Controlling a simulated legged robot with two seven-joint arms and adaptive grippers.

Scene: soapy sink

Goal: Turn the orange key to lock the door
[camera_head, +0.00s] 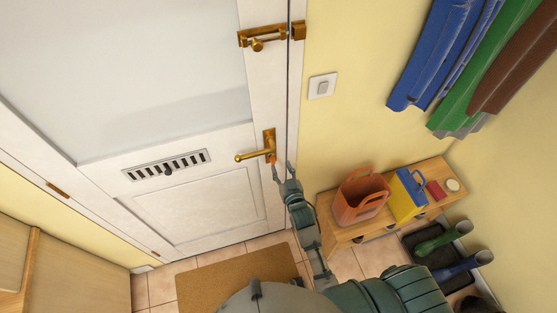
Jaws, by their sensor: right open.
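The white door (200,205) is closed in its frame. A brass handle (252,155) sits on its right side, with its lever pointing left. The small orange key (273,160) shows at the lower part of the brass handle plate. My right gripper (281,169) is open, with its fingertips just below and beside the key. I cannot tell whether a fingertip touches the key. A brass bolt latch (264,38) is higher on the door. My left gripper is not in view.
A wooden bench (330,235) at the right holds an orange basket (361,196) and a yellow-and-blue basket (408,195). Boots (443,238) stand beside it. Coats (437,55) hang above. A brown doormat (235,280) lies before the door. A light switch (322,86) is on the yellow wall.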

